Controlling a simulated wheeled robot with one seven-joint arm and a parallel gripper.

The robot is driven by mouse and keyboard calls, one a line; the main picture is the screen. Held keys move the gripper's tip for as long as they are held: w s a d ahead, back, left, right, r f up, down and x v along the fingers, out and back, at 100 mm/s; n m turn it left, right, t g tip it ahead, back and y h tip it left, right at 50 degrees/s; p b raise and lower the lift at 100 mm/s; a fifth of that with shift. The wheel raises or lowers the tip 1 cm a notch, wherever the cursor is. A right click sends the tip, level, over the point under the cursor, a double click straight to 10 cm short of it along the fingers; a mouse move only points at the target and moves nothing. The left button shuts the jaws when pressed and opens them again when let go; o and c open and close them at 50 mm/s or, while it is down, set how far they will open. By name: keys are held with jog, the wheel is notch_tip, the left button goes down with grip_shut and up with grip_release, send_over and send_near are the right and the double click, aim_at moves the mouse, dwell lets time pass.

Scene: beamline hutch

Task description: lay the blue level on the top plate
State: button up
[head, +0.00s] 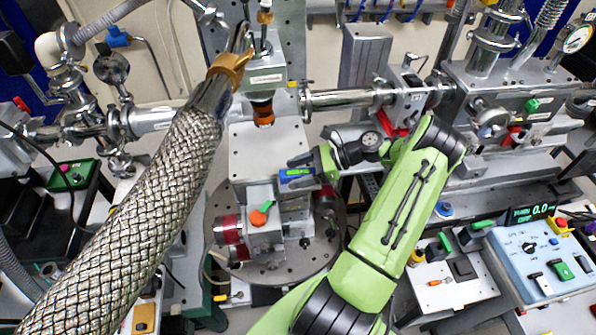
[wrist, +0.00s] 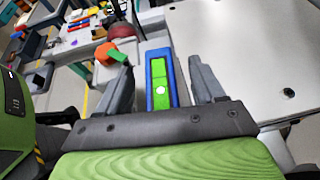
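The blue level (head: 296,173) with its green insert lies on a small grey block beside the top plate (head: 262,147). In the wrist view the level (wrist: 149,83) points lengthwise away from me, between my two fingers. My gripper (head: 311,167) is open, with a visible gap between each finger and the level; the fingers (wrist: 160,72) stand on either side of it. The top plate is the broad pale surface on the right in the wrist view (wrist: 245,50), and the part of it seen is bare. The level's near end is hidden behind my gripper's palm.
An orange knob (head: 258,218) with a green lever sits on a block left of the level; the knob also shows in the wrist view (wrist: 105,53). A thick braided hose (head: 140,215) runs along the left. An orange-and-black fitting (head: 263,112) hangs over the plate's back.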

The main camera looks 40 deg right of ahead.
jog(key=p+v, duration=0.2)
jog(key=v, duration=1.3)
jog(key=shift+s+d+r, duration=0.15)
jog(key=shift+s+d, duration=0.1)
jog(key=shift+d, duration=0.05)
